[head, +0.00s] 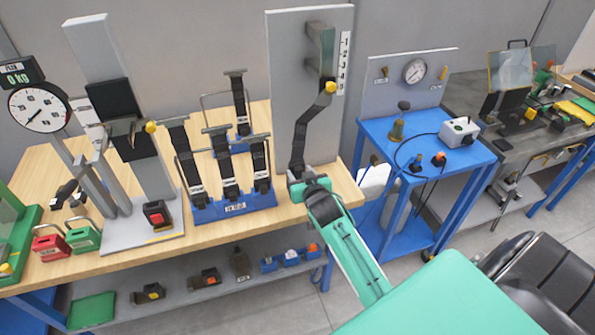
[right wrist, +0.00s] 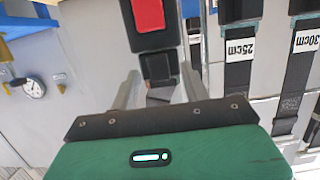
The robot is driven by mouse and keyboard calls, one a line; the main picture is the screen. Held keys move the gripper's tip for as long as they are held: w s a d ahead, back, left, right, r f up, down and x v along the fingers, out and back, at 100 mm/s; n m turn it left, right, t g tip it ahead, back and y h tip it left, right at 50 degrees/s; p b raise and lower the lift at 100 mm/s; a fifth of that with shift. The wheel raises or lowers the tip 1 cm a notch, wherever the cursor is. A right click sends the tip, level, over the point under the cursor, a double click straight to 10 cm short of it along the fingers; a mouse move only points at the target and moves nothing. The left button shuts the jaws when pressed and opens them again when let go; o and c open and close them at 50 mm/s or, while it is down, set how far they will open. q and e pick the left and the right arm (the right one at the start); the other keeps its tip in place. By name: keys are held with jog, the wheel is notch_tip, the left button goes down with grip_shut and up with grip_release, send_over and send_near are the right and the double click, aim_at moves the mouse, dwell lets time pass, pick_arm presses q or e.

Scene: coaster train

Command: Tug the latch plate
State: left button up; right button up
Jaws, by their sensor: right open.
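A dark belt strap (head: 304,130) runs down the tall grey panel (head: 285,60) from a yellow-knobbed guide (head: 330,87). My right gripper (head: 297,178) is at the strap's lower end and covers most of it in the head view. In the right wrist view, the black latch plate (right wrist: 158,67) sits between the two open fingers of my right gripper (right wrist: 160,90). A black buckle with a red button (right wrist: 148,16) lies directly against the latch plate and in line with it. I cannot tell how firmly they are joined. My left gripper is not in view.
A blue rack (head: 205,212) of upright straps stands close to the left of my right gripper. Further left are a red-buttoned stand (head: 157,213), padlocks (head: 83,236) and a dial scale (head: 40,107). A blue cart (head: 420,160) stands to the right, past a floor gap.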

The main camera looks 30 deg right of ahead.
jog(key=shift+s+f, duration=0.1)
jog(key=shift+s, duration=0.05)
jog(key=b+v, duration=0.4)
jog(key=v, duration=0.9)
jog(key=shift+s+r, duration=0.2)
jog(key=a+f+n+g+y, duration=0.1)
jog(key=a+f+g, duration=0.1)
jog(key=f, duration=1)
jog(key=a+f+n+g+y, duration=0.1)
jog(key=a+f+g, duration=0.1)
jog(key=f, duration=1)
jog(key=s+a+f+g, duration=0.1)
jog(key=s+f, duration=0.3)
jog(key=f, duration=0.4)
jog(key=s+a+f+g, duration=0.2)
jog(key=s+f, duration=0.2)
jog(key=f, duration=0.4)
jog(key=s+a+f+n+g+y, duration=0.1)
jog(key=s+f+n+g, duration=0.15)
jog(key=s+f, duration=1)
jog(key=s+f+g, duration=0.2)
jog(key=s+f, duration=0.3)
jog(key=s, duration=0.5)
jog(key=s+f+g, duration=0.2)
jog(key=s+f, duration=0.3)
jog(key=s, duration=0.5)
jog(key=shift+s+f, duration=0.35)
jog(key=shift+s, duration=0.05)
